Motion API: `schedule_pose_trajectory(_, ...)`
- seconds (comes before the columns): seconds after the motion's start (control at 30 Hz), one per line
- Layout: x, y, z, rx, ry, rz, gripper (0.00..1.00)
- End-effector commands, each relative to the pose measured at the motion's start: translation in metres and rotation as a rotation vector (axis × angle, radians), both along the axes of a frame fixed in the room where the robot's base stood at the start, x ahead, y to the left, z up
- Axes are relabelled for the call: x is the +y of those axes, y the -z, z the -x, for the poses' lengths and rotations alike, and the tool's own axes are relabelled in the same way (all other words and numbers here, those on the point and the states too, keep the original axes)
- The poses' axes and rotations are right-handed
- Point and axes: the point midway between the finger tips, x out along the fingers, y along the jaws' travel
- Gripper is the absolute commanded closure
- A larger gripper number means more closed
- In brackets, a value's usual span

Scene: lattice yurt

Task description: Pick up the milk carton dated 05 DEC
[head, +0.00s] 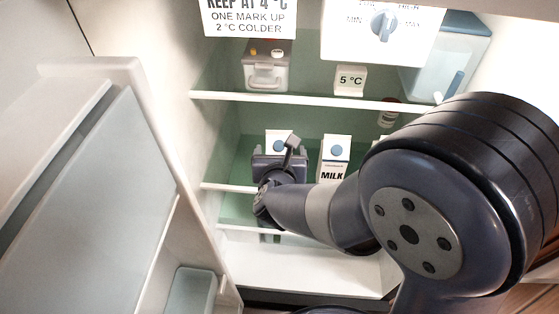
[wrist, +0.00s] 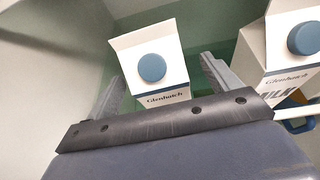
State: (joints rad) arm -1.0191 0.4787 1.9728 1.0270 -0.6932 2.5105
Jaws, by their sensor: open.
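A white milk carton with a blue round cap (head: 280,138) stands on the fridge's middle shelf; it also shows in the wrist view (wrist: 176,44), marked "Glenhatch". My gripper (head: 280,163) is in front of it and hides its lower part. In the wrist view my gripper (wrist: 163,72) is open, with one finger on either side of this carton. A second carton marked "MILK" (head: 334,160) stands to the right; it shows at the right edge of the wrist view (wrist: 280,50). I can read no date on either carton.
A control box with a dial (head: 385,45) hangs above. The open fridge door (head: 100,200) stands at the left. A blue-handled thing (wrist: 298,125) lies below the second carton.

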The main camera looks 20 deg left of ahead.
Motion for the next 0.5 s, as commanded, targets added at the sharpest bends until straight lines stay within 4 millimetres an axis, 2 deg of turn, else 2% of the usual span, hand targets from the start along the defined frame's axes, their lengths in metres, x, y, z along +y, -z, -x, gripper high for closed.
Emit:
schedule_pose_trajectory(0.3,0.016,0.014,-0.035,0.001,0.002,0.001,0.15)
schedule_pose_trajectory(0.5,0.02,0.018,-0.045,0.001,0.0,0.0,0.15)
